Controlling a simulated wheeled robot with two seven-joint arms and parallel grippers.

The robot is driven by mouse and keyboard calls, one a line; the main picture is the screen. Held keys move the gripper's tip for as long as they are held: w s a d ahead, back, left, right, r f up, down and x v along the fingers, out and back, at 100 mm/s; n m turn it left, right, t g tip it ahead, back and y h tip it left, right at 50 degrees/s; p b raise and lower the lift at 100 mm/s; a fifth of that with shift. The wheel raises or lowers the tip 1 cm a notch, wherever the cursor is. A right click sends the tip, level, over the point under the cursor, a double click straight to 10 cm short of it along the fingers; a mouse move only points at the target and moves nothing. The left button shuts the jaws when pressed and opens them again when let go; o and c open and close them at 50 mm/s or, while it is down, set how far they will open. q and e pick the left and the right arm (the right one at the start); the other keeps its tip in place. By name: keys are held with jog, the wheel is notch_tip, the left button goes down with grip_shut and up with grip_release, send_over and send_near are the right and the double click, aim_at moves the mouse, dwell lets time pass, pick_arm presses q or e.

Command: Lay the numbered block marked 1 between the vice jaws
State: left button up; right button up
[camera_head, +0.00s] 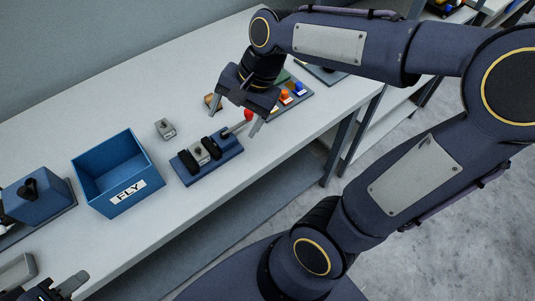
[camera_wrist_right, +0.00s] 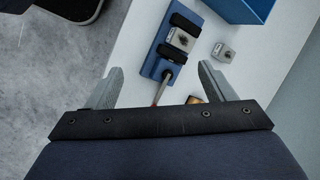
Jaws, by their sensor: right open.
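A blue vice (camera_head: 223,162) with two black jaws stands on the table. A grey block (camera_head: 198,153) sits between its jaws, and it also shows in the right wrist view (camera_wrist_right: 180,39). A second grey block (camera_head: 165,128) lies on the table behind the vice; the wrist view shows it beside the vice (camera_wrist_right: 224,52). I cannot read either number. My right gripper (camera_head: 234,123) is open above the vice's handle end, its fingers on either side of the red-knobbed handle (camera_head: 248,115), not closed on it. My left gripper (camera_head: 65,285) is partly in view at the bottom left; its jaws are unclear.
A blue bin labelled FLY (camera_head: 146,201) stands left of the vice. A blue box with a black knob (camera_head: 36,203) is further left. A board with coloured pegs (camera_head: 296,98) and a small orange-brown piece (camera_wrist_right: 194,99) lie near my right gripper. The table's front edge is close to the vice.

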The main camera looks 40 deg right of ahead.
jog(key=s+f+n+t, duration=0.2)
jog(key=s+n+t, duration=0.1)
jog(key=s+n, duration=0.6)
jog(key=s, duration=0.3)
